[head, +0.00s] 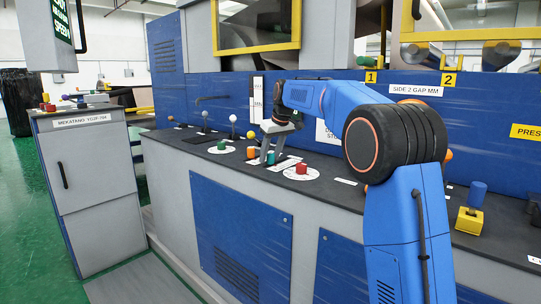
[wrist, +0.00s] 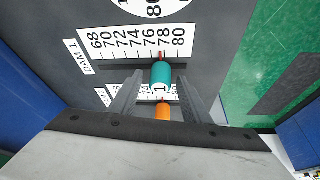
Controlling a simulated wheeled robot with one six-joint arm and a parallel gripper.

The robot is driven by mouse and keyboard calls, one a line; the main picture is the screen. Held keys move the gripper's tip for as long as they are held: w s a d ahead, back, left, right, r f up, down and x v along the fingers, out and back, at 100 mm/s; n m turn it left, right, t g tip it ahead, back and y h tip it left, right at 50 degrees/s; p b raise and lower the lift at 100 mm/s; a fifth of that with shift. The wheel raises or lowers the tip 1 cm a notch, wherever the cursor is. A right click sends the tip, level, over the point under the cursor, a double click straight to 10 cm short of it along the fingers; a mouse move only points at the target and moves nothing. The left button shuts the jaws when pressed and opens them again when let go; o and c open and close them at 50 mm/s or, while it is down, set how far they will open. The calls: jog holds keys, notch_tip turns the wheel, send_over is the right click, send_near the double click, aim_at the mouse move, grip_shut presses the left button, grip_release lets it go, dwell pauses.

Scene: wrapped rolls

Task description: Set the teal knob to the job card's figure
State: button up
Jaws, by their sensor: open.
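In the wrist view the teal knob (wrist: 161,74) is a slider knob on the scale marked DAM 1 (wrist: 136,42), which runs from 68 to 80. Its red pointer (wrist: 161,55) stands at about 78. My gripper (wrist: 159,86) is open, with one finger on each side of the teal knob; I cannot tell if either touches it. In the head view my gripper (head: 276,138) is over the console, with the teal knob (head: 271,158) just below it. I cannot make out a readable job card; a white sheet on the panel is partly hidden by my arm.
An orange knob (wrist: 162,112) sits close by on a second scale, also between the fingers' line. A red knob (head: 302,169) on a round dial and several ball-topped levers stand on the console (head: 345,195). A yellow block with a blue knob (head: 476,194) is farther right.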

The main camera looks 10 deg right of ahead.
grip_shut()
jog(key=shift+w+d, duration=0.55)
jog(key=shift+d, duration=0.15)
jog(key=shift+w+d, duration=0.5)
jog(key=shift+d, duration=0.2)
grip_release()
jog(key=shift+r, duration=0.15)
jog(key=v, duration=1.7)
jog(key=shift+s, duration=0.15)
